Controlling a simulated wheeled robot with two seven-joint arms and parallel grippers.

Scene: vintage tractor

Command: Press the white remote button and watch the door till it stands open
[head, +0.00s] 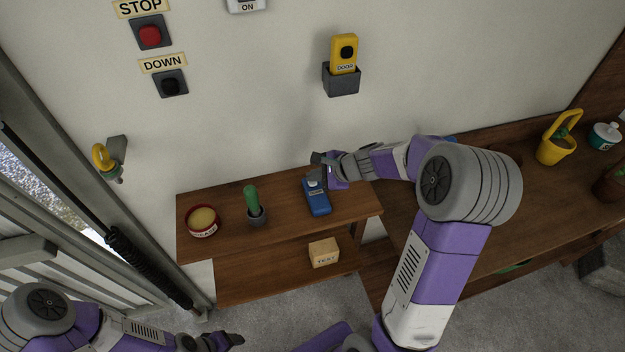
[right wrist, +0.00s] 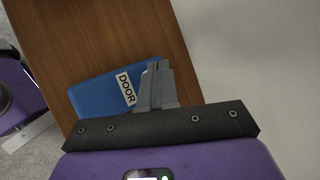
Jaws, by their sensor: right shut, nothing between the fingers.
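A blue remote (head: 317,200) with a white DOOR label lies on the upper wooden shelf; it also shows in the right wrist view (right wrist: 92,92). My right gripper (head: 316,181) is shut and empty, its fingertips over the remote's far end. In the right wrist view the closed fingers (right wrist: 157,75) are beside the DOOR label and hide that end, so I cannot make out a white button or whether they touch it. The door (head: 30,255) is at the left edge, only partly in view; bright ground shows beside it. My left gripper (head: 222,341) is low at the bottom left, its fingers unclear.
A red-rimmed tin (head: 202,221) and a green-handled item in a dark cup (head: 253,204) stand left of the remote. A yellow DOOR remote (head: 344,54) sits in a wall holder. Red STOP (head: 150,34) and black DOWN (head: 171,83) buttons are on the wall.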

